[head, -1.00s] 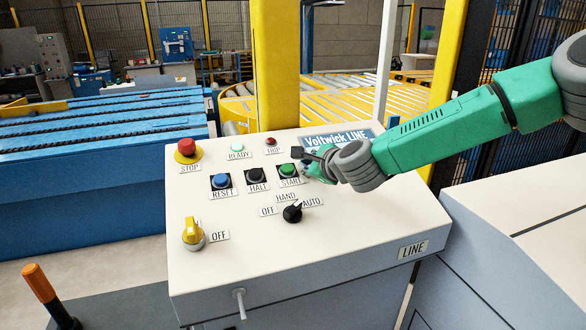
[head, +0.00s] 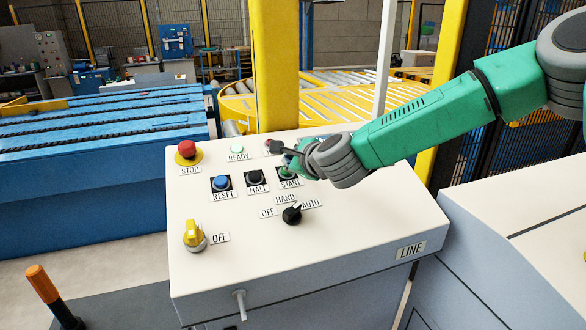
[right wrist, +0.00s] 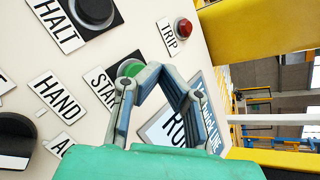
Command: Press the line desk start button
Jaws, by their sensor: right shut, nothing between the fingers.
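The green START button (head: 287,172) sits at the right end of the button row on the pale line desk (head: 350,235). It is partly covered by my right gripper (head: 284,156) in the head view. In the right wrist view the green button (right wrist: 128,68) shows beside the tip of my right gripper (right wrist: 155,75), which is shut and empty. Whether the fingers touch the button cannot be told. My left gripper is not in view.
Left of START are the black HALT button (head: 255,177) and blue RESET button (head: 221,183). A red STOP button (head: 187,149), a black selector (head: 292,214) and a yellow switch (head: 193,235) are also on the desk. A yellow post (head: 274,70) stands behind.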

